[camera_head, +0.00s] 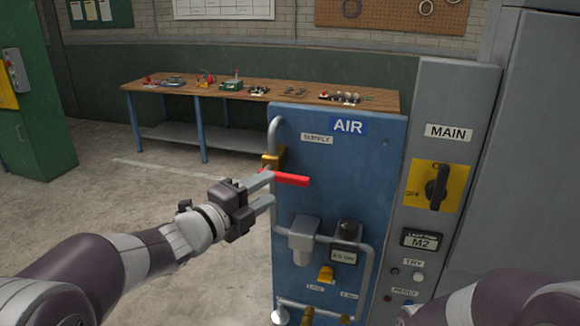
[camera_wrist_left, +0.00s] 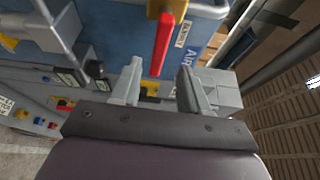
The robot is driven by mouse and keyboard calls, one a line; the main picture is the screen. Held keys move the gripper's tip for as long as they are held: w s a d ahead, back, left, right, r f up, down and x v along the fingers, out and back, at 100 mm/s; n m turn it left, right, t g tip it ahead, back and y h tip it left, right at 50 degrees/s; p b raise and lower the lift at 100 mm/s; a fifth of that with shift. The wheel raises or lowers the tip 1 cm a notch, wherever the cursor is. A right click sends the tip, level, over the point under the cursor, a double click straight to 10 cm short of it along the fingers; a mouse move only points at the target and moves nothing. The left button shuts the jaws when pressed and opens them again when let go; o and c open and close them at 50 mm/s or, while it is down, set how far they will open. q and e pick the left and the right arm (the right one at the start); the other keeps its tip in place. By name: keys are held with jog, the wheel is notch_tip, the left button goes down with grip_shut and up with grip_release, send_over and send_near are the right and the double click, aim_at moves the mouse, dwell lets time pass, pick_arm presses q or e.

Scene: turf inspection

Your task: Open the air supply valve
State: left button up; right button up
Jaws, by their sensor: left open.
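The air supply valve has a red lever handle (camera_head: 291,179) on a brass body (camera_head: 273,161), fixed to a grey pipe at the left edge of the blue AIR panel (camera_head: 340,200). The handle points right, roughly level, across the panel in the head view. My left gripper (camera_head: 266,192) is open beside the valve, its upper finger overlapping the handle's left end in the picture. In the left wrist view the red handle (camera_wrist_left: 162,45) lies ahead of and between the two open fingers (camera_wrist_left: 160,88); contact cannot be told. My right arm shows at the lower right; its gripper is out of view.
A grey MAIN cabinet (camera_head: 425,90) with a black rotary switch (camera_head: 437,187) on a yellow plate stands right of the panel. A filter unit (camera_head: 304,238) and a brass fitting are below the handle. A wooden workbench (camera_head: 180,90) stands behind. Floor at left is clear.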

aim_at(285, 181)
pick_arm(q)
jog(key=p+x, duration=0.1)
jog(key=x, duration=0.2)
jog(key=p+x, duration=0.1)
jog(key=x, duration=0.3)
jog(key=shift+d, duration=0.5)
jog(key=shift+w+d+p, duration=0.1)
jog(key=shift+w+p, duration=0.2)
jog(key=shift+w, duration=0.15)
jog(key=shift+w+d+f, duration=0.15)
jog(key=shift+w+d, duration=0.05)
jog(key=shift+d, duration=0.1)
grip_shut()
pick_arm(e)
jog(key=r, duration=0.2)
jog(key=d+r, duration=0.1)
jog(key=shift+w+r, duration=0.15)
jog(key=shift+w, duration=0.1)
